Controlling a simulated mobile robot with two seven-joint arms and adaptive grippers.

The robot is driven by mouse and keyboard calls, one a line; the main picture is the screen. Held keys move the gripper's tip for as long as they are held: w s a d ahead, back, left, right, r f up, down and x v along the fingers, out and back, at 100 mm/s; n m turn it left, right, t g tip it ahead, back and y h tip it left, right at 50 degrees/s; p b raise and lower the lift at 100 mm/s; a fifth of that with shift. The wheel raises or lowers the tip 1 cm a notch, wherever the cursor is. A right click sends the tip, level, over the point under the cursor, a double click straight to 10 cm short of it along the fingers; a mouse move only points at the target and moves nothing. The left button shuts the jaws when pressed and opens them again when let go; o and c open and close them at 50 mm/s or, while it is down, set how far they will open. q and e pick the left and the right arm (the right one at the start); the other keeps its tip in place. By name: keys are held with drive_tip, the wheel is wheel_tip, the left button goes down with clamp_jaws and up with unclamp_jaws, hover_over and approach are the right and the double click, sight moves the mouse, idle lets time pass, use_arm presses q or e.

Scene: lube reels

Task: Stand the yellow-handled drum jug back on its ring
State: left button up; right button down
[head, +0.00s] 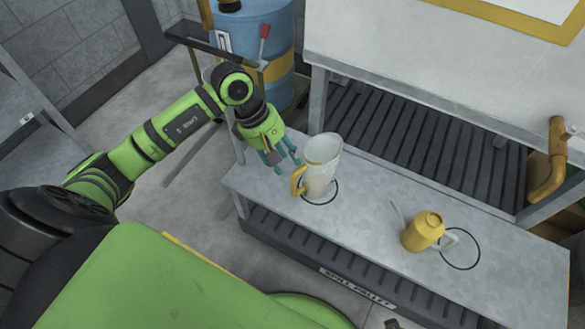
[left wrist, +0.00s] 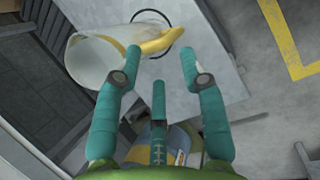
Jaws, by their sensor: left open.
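The drum jug (head: 322,160) is pale and translucent with a yellow handle (head: 298,181) on its left side. It stands upright on the grey bench, its base overlapping a black ring (head: 337,191); exact centring is hard to tell. In the left wrist view the jug (left wrist: 92,62) fills the upper left, and its handle (left wrist: 155,43) lies just beyond the fingertips. Part of the ring (left wrist: 183,30) shows past the handle. My left gripper (head: 284,160) is open and empty, left of the jug and apart from it; it also shows in the wrist view (left wrist: 160,62). My right gripper is not in view.
A yellow can (head: 422,232) with a spout stands near a second ring (head: 461,250) on the bench (head: 380,203). A blue drum (head: 262,35) stands behind my left gripper. A large white tank (head: 430,70) rises behind the bench. The bench between jug and can is clear.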

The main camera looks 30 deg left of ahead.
use_arm(q)
drive_tip(key=v, duration=0.3)
drive_tip(key=shift+a+r, duration=0.15)
drive_tip(key=shift+r, duration=0.2)
